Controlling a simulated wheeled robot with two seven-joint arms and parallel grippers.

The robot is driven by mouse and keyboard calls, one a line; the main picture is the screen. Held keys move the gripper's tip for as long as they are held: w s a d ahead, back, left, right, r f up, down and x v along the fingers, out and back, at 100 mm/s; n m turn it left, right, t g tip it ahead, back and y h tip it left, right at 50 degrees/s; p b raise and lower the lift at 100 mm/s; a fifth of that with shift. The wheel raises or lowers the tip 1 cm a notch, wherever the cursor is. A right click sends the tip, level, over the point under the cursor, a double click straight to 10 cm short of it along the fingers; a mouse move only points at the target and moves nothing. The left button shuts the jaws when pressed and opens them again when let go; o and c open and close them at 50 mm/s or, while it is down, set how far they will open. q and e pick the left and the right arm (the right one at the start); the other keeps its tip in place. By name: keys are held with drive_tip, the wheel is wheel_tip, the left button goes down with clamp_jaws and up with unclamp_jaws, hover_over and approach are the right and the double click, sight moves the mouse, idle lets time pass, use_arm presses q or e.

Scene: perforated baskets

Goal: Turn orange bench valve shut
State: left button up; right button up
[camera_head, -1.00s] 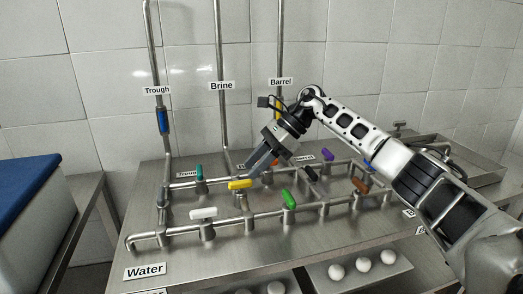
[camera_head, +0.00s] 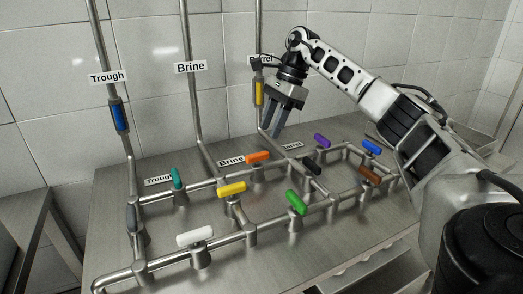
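The fingers are apart by a narrow gap, hold nothing and do not touch the handle. My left gripper is not in view.
Teal (camera_head: 177,179), yellow (camera_head: 232,189), white (camera_head: 195,237), green (camera_head: 296,202), black (camera_head: 312,166), purple (camera_head: 322,140), blue (camera_head: 371,147) and brown (camera_head: 369,174) handles stand on the surrounding pipes. Upright pipes rise along the tiled wall behind.

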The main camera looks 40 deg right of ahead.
sight(260, 153)
drive_tip(key=x, duration=0.7)
drive_tip(key=shift+r, duration=0.1)
clamp_jaws()
